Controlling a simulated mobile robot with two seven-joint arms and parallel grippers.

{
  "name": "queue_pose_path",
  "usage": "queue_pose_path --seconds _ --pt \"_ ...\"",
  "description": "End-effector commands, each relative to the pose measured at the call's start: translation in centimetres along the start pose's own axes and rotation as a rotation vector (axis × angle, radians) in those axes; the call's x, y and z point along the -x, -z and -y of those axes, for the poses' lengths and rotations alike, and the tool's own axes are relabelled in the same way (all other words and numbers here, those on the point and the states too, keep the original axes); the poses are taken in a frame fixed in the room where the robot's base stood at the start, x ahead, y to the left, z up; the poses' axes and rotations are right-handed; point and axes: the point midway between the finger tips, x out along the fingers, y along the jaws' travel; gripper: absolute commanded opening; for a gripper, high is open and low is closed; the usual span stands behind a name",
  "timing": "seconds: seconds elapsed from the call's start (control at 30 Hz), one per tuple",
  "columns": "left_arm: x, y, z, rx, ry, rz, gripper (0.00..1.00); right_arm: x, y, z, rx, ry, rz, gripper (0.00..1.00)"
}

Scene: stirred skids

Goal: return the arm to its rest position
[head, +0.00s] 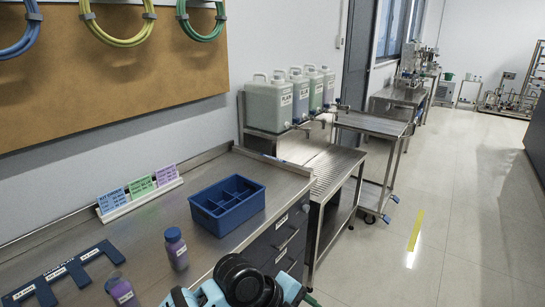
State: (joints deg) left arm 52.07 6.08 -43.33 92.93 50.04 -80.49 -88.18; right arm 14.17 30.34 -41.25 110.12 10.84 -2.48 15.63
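Part of one of my arms (245,286) shows at the bottom edge of the head view, with black rounded joints and pale blue links. It is over the front of the steel counter (205,262), near the drawers. I cannot tell from this view which arm it is. No gripper fingers show, so neither gripper can be seen. The rest of the arm is below the picture.
A blue divided tray (228,212), a purple bottle (176,248) and another bottle (122,291) stand near the arm. A dark blue slotted rack (62,275) and label cards (140,190) are left. Jugs (268,104) stand behind. The floor (440,200) at right is clear.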

Motion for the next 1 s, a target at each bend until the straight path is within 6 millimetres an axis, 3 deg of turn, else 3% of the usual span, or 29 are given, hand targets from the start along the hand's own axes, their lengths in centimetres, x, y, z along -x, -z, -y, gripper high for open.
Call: queue_pose_path --seconds 0.23,0.53,0.77,1.0 --pt "-3.4 -1.3 -5.9 0.498 0.184 0.012 0.61 2.5 -3.0 0.3 -0.05 -0.115 0.073 0.66" --pt "-5.1 -3.0 -15.7 1.059 0.387 0.075 0.61 6.8 -7.3 0.4 -0.099 -0.26 0.199 0.66" --pt "-4.2 -3.2 -25.1 1.425 0.546 0.155 0.61 11.5 -11.1 0.8 -0.135 -0.371 0.326 0.66" --pt "-1.2 -1.8 -35.4 1.716 0.715 0.252 0.61 17.6 -15.0 1.7 -0.167 -0.482 0.482 0.66"
